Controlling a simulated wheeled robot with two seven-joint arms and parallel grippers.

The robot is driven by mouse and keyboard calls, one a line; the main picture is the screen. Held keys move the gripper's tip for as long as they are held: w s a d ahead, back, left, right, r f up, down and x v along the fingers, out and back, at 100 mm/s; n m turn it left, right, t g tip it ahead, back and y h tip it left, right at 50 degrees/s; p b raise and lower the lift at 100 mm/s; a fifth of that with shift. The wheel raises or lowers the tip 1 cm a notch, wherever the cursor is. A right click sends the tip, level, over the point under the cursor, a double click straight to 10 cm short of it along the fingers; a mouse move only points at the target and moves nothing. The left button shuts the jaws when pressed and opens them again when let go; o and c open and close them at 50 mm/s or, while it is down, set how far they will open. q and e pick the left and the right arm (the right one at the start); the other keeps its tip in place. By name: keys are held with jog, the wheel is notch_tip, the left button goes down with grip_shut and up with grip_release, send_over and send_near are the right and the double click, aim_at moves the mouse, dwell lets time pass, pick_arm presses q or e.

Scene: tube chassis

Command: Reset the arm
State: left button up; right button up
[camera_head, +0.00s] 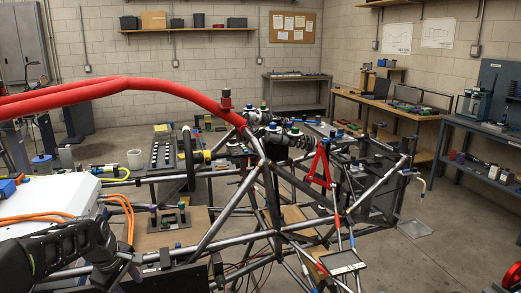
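My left arm comes in at the lower left, dark and black, and ends in my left gripper (122,262) beside the tube chassis (215,235). The gripper's fingers are dark and small against the frame, so I cannot tell whether they are apart or hold anything. It is near a white box (50,205) with orange cables (125,215). My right gripper is not in view. The chassis is made of bare grey tubes, with a red padded bar (125,84) at its upper left and a red triangular arm (319,166) at its right.
A small tablet-like panel (342,262) sits on the front tubes. Workbenches (385,108) line the back and right walls. A red round object (512,277) is at the lower right edge. The floor at right is mostly clear.

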pick_arm(q)
jog(key=s+d+f+m+t+h, duration=0.1)
jog(key=s+d+f+m, duration=0.3)
jog(key=d+f, duration=0.6)
jog(key=s+d+f+m+h, duration=0.1)
jog(key=s+d+f+m, duration=0.2)
jog(key=d+f+m, duration=0.55)
jog(key=s+d+f+g, duration=0.1)
jog(key=s+d+f, duration=0.3)
jog(key=s, duration=0.3)
jog(key=s+d+f+g+h, duration=0.1)
jog(key=s+d+f, duration=0.2)
jog(key=s+f, duration=0.2)
jog(key=s+d+f+g+h, duration=0.1)
jog(key=s+d+f, duration=0.3)
jog(key=s, duration=0.7)
jog(key=shift+d+f+g, duration=0.3)
jog(key=shift+f+g, duration=0.25)
jog(key=shift+g, duration=0.05)
jog(key=shift+m, duration=0.25)
